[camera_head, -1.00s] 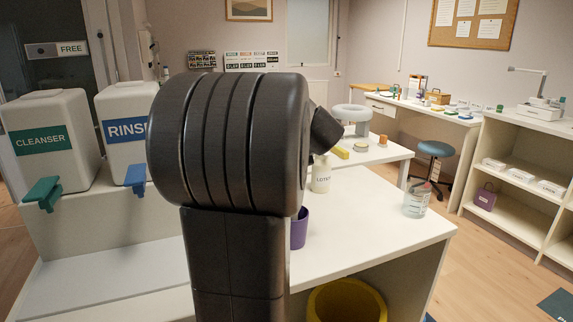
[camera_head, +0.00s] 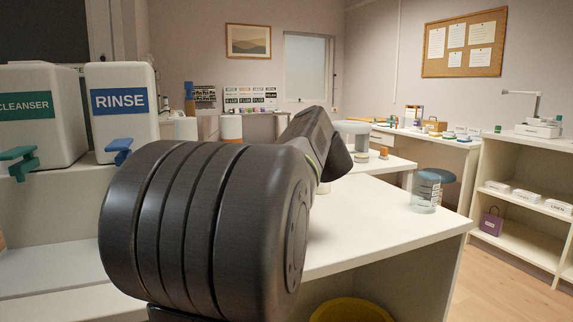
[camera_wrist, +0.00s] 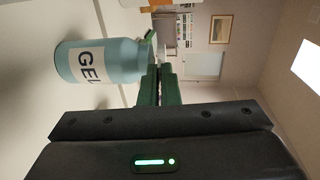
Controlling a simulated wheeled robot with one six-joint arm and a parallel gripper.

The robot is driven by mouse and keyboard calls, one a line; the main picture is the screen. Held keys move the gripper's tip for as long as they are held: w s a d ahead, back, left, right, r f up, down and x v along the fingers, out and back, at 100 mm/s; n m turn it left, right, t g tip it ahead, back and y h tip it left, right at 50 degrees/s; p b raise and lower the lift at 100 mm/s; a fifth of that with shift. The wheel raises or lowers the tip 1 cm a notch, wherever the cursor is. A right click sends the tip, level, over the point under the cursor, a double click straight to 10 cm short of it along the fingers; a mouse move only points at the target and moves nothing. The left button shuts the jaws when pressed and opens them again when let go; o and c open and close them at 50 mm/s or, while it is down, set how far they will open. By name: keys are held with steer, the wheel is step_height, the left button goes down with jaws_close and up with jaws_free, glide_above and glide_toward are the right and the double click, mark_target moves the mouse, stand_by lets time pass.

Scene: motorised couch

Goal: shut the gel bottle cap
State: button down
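In the wrist view the gel bottle (camera_wrist: 100,62) is a teal bottle with a white GEL label. The picture is rolled, so the bottle stands upright on a pale surface with its top to the right. A green cap part (camera_wrist: 149,42) sticks out at its top at a slant and looks raised; its hinge is hard to make out. My gripper (camera_wrist: 160,66) has its two green fingers together with nothing visible between them. The fingertips are close beside the bottle's top; I cannot tell if they touch it. In the head view my arm hides the bottle and the gripper.
White CLEANSER (camera_head: 38,115) and RINSE (camera_head: 121,105) dispensers stand at left. A clear measuring cup (camera_head: 425,190) stands on the counter (camera_head: 400,228) at right. A yellow bin (camera_head: 350,310) is below. Open shelves (camera_head: 520,205) stand at far right.

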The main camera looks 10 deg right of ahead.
steer(key=shift+f+b, duration=0.1)
steer(key=shift+b, duration=0.25)
stand_by(0.3)
steer(key=c, duration=1.6)
jaws_free()
steer(key=shift+c, duration=0.2)
steer(key=p+v, duration=0.2)
steer(key=v, duration=1.1)
steer(key=shift+s+f, duration=0.15)
steer(key=shift+s, duration=0.3)
